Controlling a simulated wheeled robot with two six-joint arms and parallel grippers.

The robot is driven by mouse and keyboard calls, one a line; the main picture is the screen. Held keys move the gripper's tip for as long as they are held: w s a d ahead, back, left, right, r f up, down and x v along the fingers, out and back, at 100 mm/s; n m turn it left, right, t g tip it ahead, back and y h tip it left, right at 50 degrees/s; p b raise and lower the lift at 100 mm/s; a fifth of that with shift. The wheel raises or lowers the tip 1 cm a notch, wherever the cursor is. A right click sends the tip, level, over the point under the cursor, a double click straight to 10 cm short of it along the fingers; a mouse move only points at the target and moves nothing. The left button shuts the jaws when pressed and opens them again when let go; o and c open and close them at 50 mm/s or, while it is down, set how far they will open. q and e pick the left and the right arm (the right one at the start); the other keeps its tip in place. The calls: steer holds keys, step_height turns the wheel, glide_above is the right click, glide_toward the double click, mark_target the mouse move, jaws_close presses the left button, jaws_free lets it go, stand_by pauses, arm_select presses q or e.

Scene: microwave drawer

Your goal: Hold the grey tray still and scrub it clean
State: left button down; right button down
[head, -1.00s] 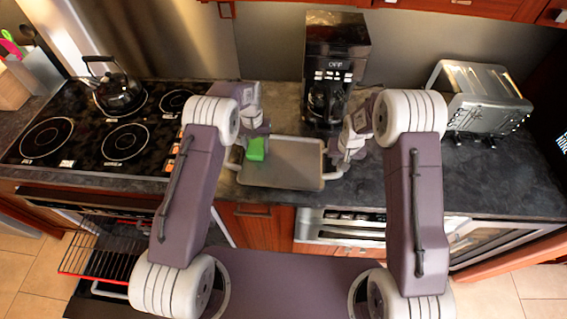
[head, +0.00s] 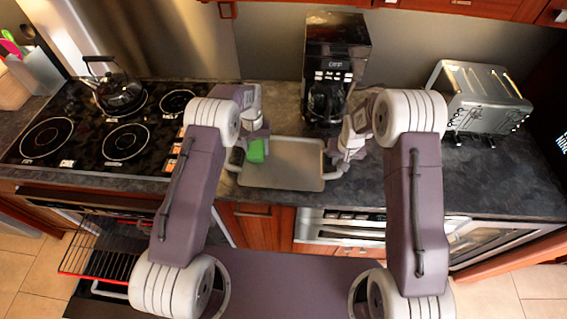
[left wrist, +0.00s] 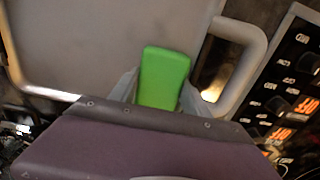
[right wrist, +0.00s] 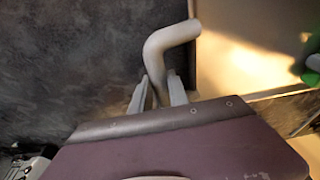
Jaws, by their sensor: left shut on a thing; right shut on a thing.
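The grey tray (head: 290,170) lies on the dark counter in front of the coffee maker, with a light handle at each short end. My left gripper (head: 252,143) is shut on a green sponge (head: 257,150) at the tray's left side. In the left wrist view the sponge (left wrist: 163,78) stands between the fingers, near the tray's left handle (left wrist: 240,62). My right gripper (right wrist: 164,92) is shut on the tray's right handle (right wrist: 168,42). Whether the sponge touches the tray surface is hard to tell.
A black coffee maker (head: 333,65) stands close behind the tray. A toaster (head: 480,98) is to the right and a stove with a kettle (head: 118,92) to the left. An open oven rack (head: 105,245) juts out below the stove. The counter right of the tray is clear.

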arm_select(q)
steer(key=shift+w+a, duration=0.1)
steer(key=shift+a, duration=0.25)
arm_select(e)
steer(key=shift+s+d+f, duration=0.1)
steer(key=shift+s+d, duration=0.05)
steer(key=shift+d, duration=0.1)
arm_select(q)
steer(key=shift+d+f, duration=0.15)
steer(key=shift+d, duration=2.25)
arm_select(e)
steer(key=shift+a, duration=0.1)
arm_select(q)
steer(key=shift+s+a+f, duration=0.1)
steer(key=shift+a+f, duration=0.05)
steer(key=shift+a, duration=0.5)
steer(key=shift+s+a+f, duration=0.1)
steer(key=shift+a, duration=0.55)
